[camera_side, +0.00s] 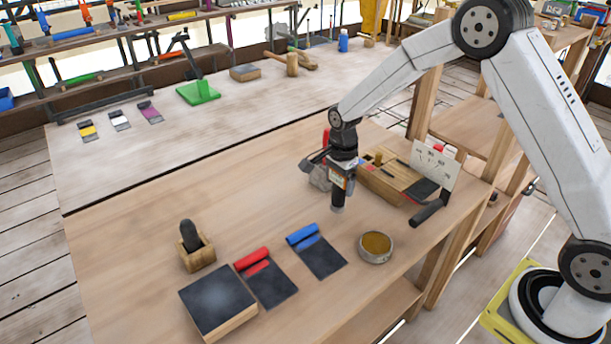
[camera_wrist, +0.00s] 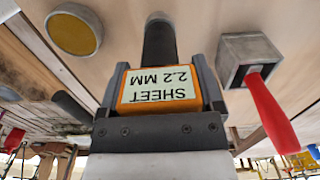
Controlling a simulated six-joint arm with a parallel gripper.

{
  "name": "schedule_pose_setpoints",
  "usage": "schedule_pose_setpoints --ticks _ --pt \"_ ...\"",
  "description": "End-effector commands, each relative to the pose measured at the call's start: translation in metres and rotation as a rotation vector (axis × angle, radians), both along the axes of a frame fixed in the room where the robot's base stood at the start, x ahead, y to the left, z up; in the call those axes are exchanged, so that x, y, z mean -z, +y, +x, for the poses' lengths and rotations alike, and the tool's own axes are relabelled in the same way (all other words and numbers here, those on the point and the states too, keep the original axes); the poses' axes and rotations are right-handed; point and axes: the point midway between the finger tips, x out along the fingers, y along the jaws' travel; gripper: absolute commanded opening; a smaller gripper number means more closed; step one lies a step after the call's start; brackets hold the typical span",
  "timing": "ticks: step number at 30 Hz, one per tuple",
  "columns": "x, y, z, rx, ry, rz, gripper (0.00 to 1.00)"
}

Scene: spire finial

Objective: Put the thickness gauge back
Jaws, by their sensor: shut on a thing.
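The thickness gauge (camera_side: 338,180) is an orange block with a pale label, held at the end of my arm above the workbench. In the wrist view the gauge (camera_wrist: 158,90) sits between both fingers, and its label reads "SHEET 2.2 MM" upside down. A dark cylinder with a grey tip points away from it, downward in the side view. My gripper (camera_wrist: 160,76) is shut on the gauge; in the side view my gripper (camera_side: 341,168) is just left of a wooden holder (camera_side: 385,182). The holder is partly hidden by my gripper. Any gap between the cylinder's tip and the bench is unclear.
A grey block with a red handle (camera_wrist: 268,108) is close by. A round tin (camera_side: 376,246) lies in front, right of blue-edged and red-edged dark sheets (camera_side: 318,256). A dark-topped block (camera_side: 218,302) is front left. A white panel (camera_side: 434,166) stands behind the holder.

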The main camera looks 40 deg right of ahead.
Motion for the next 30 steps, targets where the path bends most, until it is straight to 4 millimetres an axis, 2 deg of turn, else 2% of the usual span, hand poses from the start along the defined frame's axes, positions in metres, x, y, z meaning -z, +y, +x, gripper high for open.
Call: schedule_pose_setpoints --ticks 11,21,30 --pt "0.005 0.000 0.005 0.000 0.000 0.000 0.04" --pt "0.037 0.000 0.007 0.000 0.002 0.000 0.04" --pt "0.039 0.000 0.008 0.000 0.000 0.000 0.04"
